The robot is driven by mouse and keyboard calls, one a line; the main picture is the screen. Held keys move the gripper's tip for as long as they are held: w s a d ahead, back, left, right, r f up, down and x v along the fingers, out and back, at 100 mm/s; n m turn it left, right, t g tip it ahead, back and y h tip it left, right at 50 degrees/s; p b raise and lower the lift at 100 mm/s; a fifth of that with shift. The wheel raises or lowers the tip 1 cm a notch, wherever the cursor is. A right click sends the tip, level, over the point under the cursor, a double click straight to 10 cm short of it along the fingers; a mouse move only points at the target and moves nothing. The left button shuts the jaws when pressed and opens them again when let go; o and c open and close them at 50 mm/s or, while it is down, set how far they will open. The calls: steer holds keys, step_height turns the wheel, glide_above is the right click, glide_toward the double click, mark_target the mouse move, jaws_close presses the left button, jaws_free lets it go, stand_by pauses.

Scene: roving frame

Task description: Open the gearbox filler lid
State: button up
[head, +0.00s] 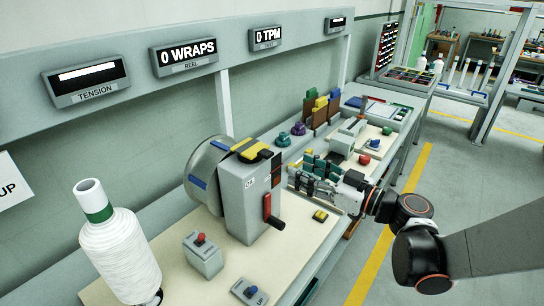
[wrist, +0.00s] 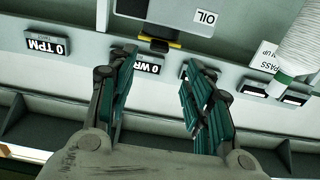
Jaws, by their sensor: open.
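The gearbox is an upright grey box (head: 248,203) on the bench in the head view, with a red-handled crank on its right side. A black and yellow lid (head: 252,151) lies on its top and looks shut. In the wrist view the gearbox face with its OIL label (wrist: 206,17) is at the top edge, and the yellow strip (wrist: 174,44) shows just below it. My gripper (head: 298,172) is to the right of the gearbox, apart from it. Its teal fingers (wrist: 157,65) are spread with nothing between them in the wrist view.
A grey round reel (head: 203,172) stands behind the gearbox. A white thread cone (head: 117,250), a red-button box (head: 203,254) and a blue-switch box (head: 249,291) are on the near bench. Coloured parts and racks (head: 318,108) stand behind my gripper. Display panels hang above.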

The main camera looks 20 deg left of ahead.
mark_target(271, 156)
steer(key=b+x, duration=0.1)
steer(key=x, duration=0.9)
steer(key=shift+w+a, duration=0.15)
steer(key=shift+a, duration=0.15)
steer(key=shift+c, duration=0.3)
steer(key=shift+r, duration=0.1)
jaws_close()
